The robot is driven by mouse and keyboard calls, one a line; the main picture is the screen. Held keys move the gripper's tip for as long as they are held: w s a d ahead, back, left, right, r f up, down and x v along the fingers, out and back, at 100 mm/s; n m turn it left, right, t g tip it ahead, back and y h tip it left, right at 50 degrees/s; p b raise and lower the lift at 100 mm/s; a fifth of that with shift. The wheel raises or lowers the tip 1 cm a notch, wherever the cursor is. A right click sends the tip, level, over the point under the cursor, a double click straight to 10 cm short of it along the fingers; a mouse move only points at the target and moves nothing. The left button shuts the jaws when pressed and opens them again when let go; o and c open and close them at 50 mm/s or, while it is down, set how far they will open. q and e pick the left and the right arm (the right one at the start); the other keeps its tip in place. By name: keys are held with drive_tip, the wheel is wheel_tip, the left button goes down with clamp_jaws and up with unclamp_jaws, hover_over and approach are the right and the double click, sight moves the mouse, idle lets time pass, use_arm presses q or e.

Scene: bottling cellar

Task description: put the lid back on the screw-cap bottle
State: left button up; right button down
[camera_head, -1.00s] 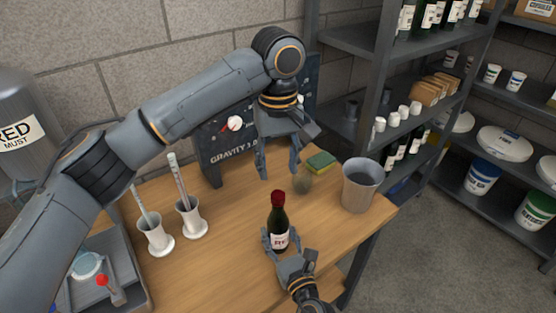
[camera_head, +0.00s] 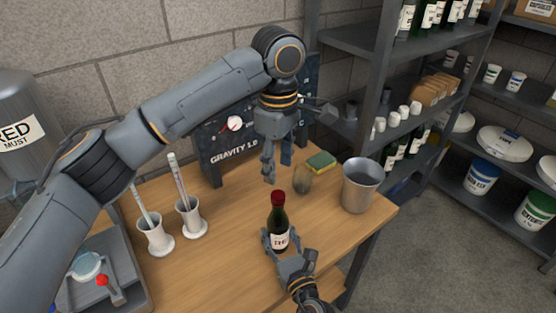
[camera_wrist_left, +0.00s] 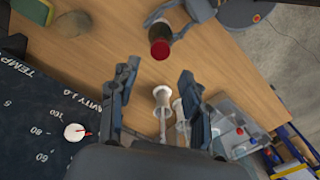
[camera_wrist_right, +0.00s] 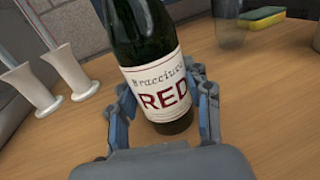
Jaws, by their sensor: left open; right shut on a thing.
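The screw-cap bottle (camera_head: 281,226) is dark green with a white label and stands upright on the wooden table. Its red lid (camera_head: 277,196) sits on top of the neck; whether it is tight I cannot tell. My right gripper (camera_head: 280,243) is shut around the lower body of the bottle; the label and grip show closely in the right wrist view (camera_wrist_right: 160,85). My left gripper (camera_head: 278,172) is open and empty, fingers pointing down, a little above the lid. In the left wrist view the red lid (camera_wrist_left: 160,50) lies just beyond the gap between the fingertips.
A metal bucket (camera_head: 360,187), a glass (camera_head: 303,180) and a sponge (camera_head: 321,161) stand right of the bottle. Two white cylinders (camera_head: 156,237) with slim instruments and a tray (camera_head: 128,270) are at left. A dark board (camera_head: 215,145) stands behind. The table's right edge is close.

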sight(278, 194)
use_arm(q)
wheel_tip(278, 194, down, 8)
drive_tip(key=shift+r, duration=0.1)
idle(0.4)
